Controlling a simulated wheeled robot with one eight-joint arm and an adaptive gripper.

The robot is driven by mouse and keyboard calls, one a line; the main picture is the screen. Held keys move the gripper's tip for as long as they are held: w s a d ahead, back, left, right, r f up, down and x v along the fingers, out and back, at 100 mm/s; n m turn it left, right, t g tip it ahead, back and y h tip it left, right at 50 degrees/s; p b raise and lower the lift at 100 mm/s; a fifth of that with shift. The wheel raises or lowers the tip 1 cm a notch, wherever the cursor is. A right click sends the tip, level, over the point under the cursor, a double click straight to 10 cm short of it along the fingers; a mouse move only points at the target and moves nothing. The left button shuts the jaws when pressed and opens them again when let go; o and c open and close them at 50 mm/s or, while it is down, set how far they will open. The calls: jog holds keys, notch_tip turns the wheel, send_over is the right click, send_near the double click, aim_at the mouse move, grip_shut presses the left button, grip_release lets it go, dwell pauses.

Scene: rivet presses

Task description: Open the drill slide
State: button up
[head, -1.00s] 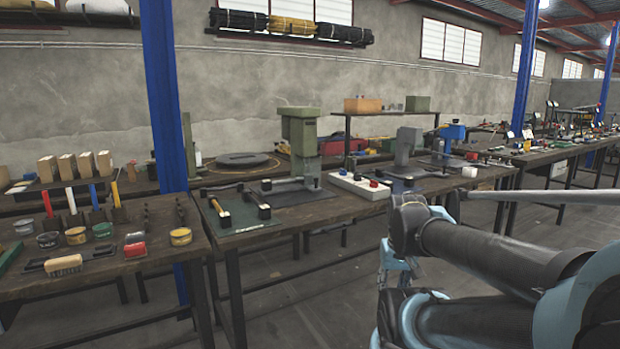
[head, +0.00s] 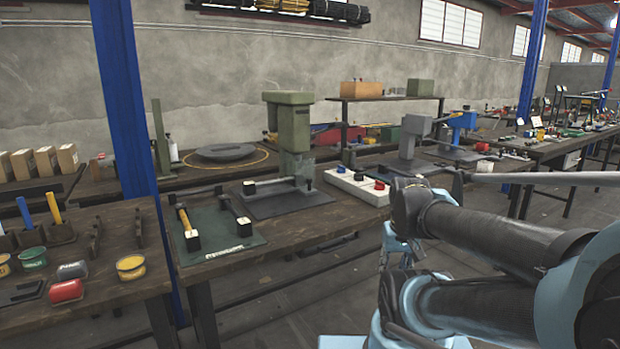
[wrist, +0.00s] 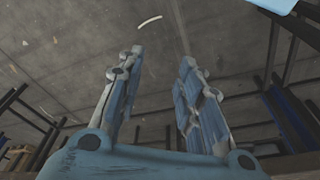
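On the wooden bench in the head view, a green mat (head: 218,232) carries two slide-like rails with dark end blocks. One rail has a yellow handle-like bar (head: 183,218); the other rail (head: 234,208) is dark. Beside them a green press (head: 289,125) stands on a dark base plate, with a grey press (head: 412,138) and a blue press (head: 461,122) further right. No label shows which part is the drill slide, and I cannot tell its position. My gripper (wrist: 162,58) is open and empty in the wrist view, over the floor, apart from the bench.
A white control box (head: 357,186) with red and blue knobs sits by the green press. A blue post (head: 121,100) rises between the left bench and this one. Tins and tools lie on the left bench (head: 150,240). Open floor (head: 290,310) lies before the benches.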

jog(key=shift+o, duration=0.9)
notch_tip(320, 180, up, 28)
jog(key=n+t+y, duration=0.1)
jog(key=n+t, duration=0.1)
jog(key=n, duration=0.1)
send_over(310, 179)
jog(key=s+d, duration=0.2)
jog(key=s, duration=0.4)
jog(key=x, duration=1.6)
jog(key=shift+a+f, duration=0.2)
jog(key=shift+a, duration=0.05)
grip_shut()
